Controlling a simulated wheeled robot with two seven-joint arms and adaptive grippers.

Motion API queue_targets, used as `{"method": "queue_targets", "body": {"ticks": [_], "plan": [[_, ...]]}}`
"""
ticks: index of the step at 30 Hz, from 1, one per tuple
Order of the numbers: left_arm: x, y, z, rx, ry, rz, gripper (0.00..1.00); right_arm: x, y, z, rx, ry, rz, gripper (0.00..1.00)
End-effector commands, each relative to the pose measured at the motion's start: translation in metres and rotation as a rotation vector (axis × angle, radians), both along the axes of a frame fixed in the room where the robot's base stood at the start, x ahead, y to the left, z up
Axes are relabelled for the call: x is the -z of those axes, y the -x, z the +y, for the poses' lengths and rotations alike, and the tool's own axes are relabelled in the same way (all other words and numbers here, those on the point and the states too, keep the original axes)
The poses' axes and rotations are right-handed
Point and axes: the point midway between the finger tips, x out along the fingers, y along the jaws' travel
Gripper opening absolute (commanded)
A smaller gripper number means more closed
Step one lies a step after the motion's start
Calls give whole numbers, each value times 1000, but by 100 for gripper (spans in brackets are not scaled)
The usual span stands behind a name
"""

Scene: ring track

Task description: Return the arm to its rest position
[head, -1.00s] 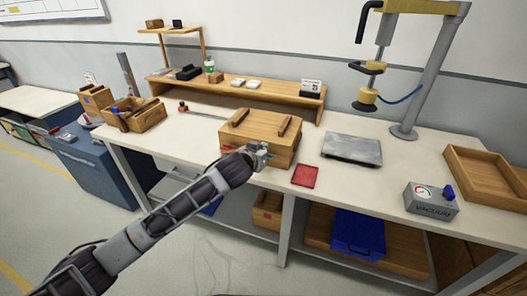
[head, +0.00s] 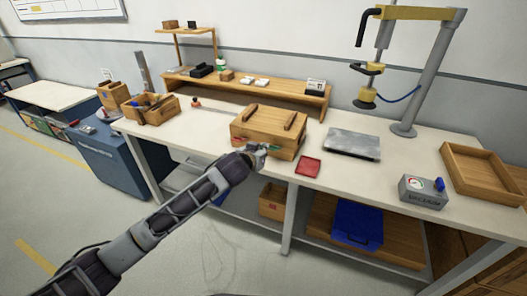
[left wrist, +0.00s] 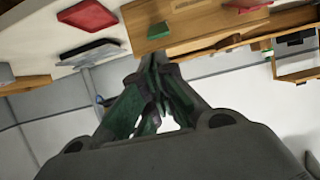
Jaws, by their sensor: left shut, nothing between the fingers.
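My left arm comes in from the lower left in the head view. Its gripper (head: 258,152) is in front of a wooden box (head: 268,127) on the workbench. In the left wrist view the left gripper's fingers (left wrist: 157,68) are closed together with nothing between them. The wooden box also shows in the left wrist view (left wrist: 190,20), beyond the fingers. I cannot tell whether the gripper touches the box. My right gripper is not in view.
The workbench (head: 225,138) holds a red tray (head: 308,166), a flat metal plate (head: 352,144), a vacuum box (head: 422,192) and an open wooden tray (head: 485,174). A lifting stand (head: 420,75) rises behind. A blue bin (head: 358,229) sits on the lower shelf.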

Motion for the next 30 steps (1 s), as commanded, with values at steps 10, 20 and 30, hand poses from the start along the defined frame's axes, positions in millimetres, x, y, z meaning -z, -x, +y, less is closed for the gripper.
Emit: {"method": "queue_targets", "body": {"ticks": [10, 20, 30], "plan": [[0, 0, 0, 0, 0, 0, 0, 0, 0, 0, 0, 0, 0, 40], [18, -7, 8, -13, -8, 25, 0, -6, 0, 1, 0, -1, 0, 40], [118, -20, 56, -72, -50, 151, 0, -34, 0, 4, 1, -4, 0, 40]]}}
